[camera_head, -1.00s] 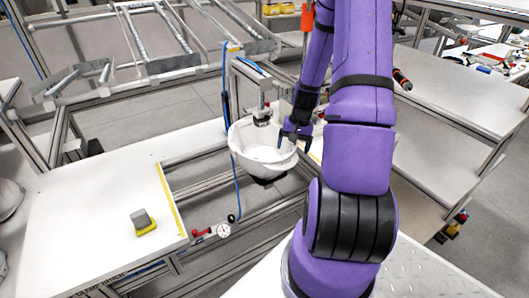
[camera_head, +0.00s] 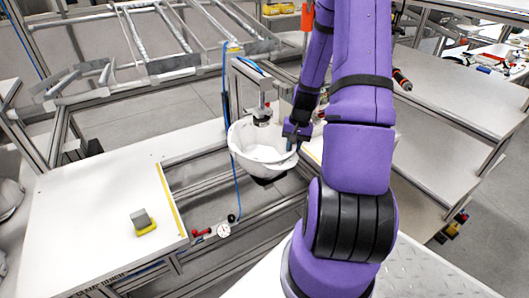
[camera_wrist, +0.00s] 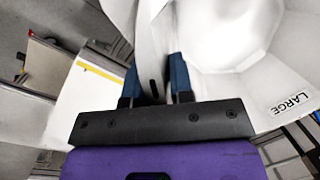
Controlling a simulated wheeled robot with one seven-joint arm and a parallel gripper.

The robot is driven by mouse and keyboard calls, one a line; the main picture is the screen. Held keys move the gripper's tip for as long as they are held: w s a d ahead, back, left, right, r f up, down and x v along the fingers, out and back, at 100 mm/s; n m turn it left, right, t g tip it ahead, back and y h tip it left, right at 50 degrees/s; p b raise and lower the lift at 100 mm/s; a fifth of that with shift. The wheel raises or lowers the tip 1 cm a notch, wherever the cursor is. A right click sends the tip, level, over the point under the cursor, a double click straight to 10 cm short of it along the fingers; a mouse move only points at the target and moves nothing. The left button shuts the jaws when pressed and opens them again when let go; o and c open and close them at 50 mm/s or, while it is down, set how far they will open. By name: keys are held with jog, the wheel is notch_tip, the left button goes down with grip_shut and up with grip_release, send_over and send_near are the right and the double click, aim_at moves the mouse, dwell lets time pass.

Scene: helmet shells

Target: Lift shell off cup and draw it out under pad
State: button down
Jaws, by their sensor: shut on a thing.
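The white helmet shell (camera_head: 258,152) sits open side up on the dark cup (camera_head: 268,180), in the middle of the head view. The round pad (camera_head: 262,113) hangs from a metal arm over the shell's far part, inside or just above its rim. My gripper (camera_head: 291,141) is at the shell's right rim, pointing down. In the wrist view my gripper (camera_wrist: 160,85) has its two blue fingers shut on the shell wall. The shell's inside (camera_wrist: 220,35) fills the right of that view, with the word LARGE on it. Whether shell and cup touch is hidden.
A metal post (camera_head: 233,95) with a blue hose stands behind the shell. A white table (camera_head: 100,210) with a yellow-edged side and a grey-yellow block (camera_head: 143,222) lies to the left. A gauge (camera_head: 223,230) is on the front rail. Another white table (camera_head: 450,90) lies to the right.

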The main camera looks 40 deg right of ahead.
jog(key=shift+r, duration=0.95)
